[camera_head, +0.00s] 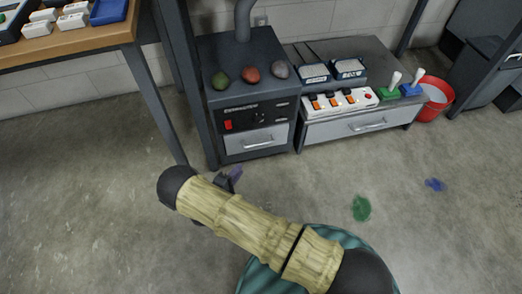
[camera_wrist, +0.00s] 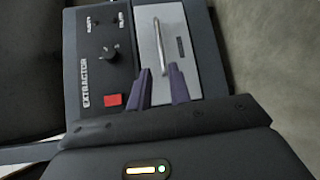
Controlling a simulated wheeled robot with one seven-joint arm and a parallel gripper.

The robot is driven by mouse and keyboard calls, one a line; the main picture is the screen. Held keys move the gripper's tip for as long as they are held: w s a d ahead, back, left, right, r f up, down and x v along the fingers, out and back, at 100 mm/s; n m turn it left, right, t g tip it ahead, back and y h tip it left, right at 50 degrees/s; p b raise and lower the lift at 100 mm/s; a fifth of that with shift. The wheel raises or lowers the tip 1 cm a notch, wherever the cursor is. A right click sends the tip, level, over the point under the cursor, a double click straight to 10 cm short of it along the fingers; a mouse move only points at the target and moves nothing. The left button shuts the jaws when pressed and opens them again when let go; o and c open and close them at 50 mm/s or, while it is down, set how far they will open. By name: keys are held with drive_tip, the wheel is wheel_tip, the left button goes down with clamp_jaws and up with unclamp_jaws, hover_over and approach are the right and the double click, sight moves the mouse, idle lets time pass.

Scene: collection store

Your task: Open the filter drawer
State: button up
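The extractor (camera_head: 243,90) is a dark cabinet with a red switch and a knob on its front. Its pale filter drawer (camera_head: 238,144) sits low on that front, flush and shut, with a bar handle (camera_head: 259,143). In the wrist view the drawer (camera_wrist: 147,35) shows beside the word EXTRACTOR, with its handle (camera_wrist: 159,45) running lengthwise. My gripper (camera_wrist: 160,80) is open, its two purple fingers apart. The near end of the handle shows between the fingertips; whether they touch it I cannot tell. In the head view my gripper (camera_head: 233,174) is low in front of the cabinet, partly hidden by my arm.
A low grey bench with another handled drawer (camera_head: 340,128) stands to the right, carrying a switch strip (camera_head: 340,101). A red bucket (camera_head: 436,98) stands beyond it. A wooden table (camera_head: 80,42) is at upper left, its leg near the extractor. Green and blue patches mark the open floor.

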sight(261, 144)
drive_tip(key=shift+r, duration=0.1)
drive_tip(key=shift+w, duration=0.1)
drive_tip(key=b+x, duration=0.7)
drive_tip(key=x, duration=0.9)
drive_tip(key=shift+w+d+f, duration=0.1)
drive_tip(key=shift+w+f, duration=0.1)
drive_tip(key=shift+f, duration=0.05)
drive_tip(key=shift+w+d, duration=0.15)
drive_tip(key=shift+w, duration=0.25)
drive_tip(key=shift+r, duration=0.1)
drive_tip(key=shift+c, duration=0.4)
clamp_jaws()
